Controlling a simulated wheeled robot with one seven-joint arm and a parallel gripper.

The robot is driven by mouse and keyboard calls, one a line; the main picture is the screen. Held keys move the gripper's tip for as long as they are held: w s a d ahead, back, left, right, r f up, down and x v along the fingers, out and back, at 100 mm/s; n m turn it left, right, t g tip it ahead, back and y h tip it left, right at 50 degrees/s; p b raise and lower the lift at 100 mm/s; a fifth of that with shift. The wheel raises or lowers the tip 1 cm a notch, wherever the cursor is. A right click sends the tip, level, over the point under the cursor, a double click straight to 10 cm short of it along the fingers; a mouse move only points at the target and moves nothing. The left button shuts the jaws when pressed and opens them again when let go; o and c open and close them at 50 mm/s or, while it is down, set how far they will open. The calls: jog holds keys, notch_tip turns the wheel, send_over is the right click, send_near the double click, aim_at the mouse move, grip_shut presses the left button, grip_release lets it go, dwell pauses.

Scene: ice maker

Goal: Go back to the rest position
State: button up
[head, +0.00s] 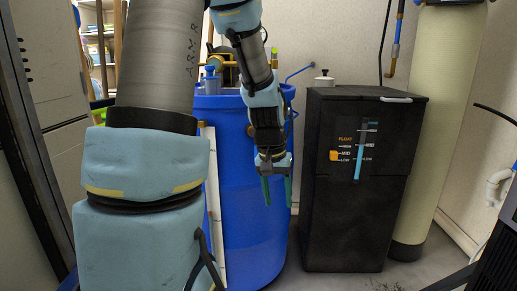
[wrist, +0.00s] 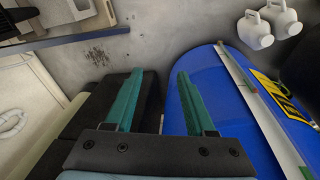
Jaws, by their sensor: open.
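My gripper (head: 277,190) hangs pointing down in the head view, in front of the right side of the blue barrel. Its two green fingers are apart with nothing between them. In the wrist view my gripper (wrist: 156,100) is also open and empty, with bare grey floor beyond the fingers. The black ice maker (head: 350,220) stands to the right of my gripper in the head view. Its front panel has an orange slider (head: 335,155) at the left scale and a blue level bar (head: 359,150). The gripper appears apart from both the machine and the barrel.
The blue barrel (head: 235,230) stands behind my arm, with a pale upright strip along it. A tall cream tank (head: 440,100) stands right of the ice maker. Two white jugs (wrist: 268,24) are on the floor past the barrel.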

jog(key=s+a+n, duration=0.1)
jog(key=s+a, duration=0.3)
jog(key=a, duration=0.2)
jog(key=s+a+n+y, duration=0.1)
jog(key=s+a, duration=0.3)
jog(key=a, duration=0.2)
jog(key=shift+a+r+t, duration=0.25)
jog(key=shift+r+t, duration=0.05)
jog(key=r+p, duration=2.4)
jog(key=shift+w+d+r, duration=0.15)
jog(key=shift+w+d, duration=0.1)
jog(key=shift+d, duration=0.05)
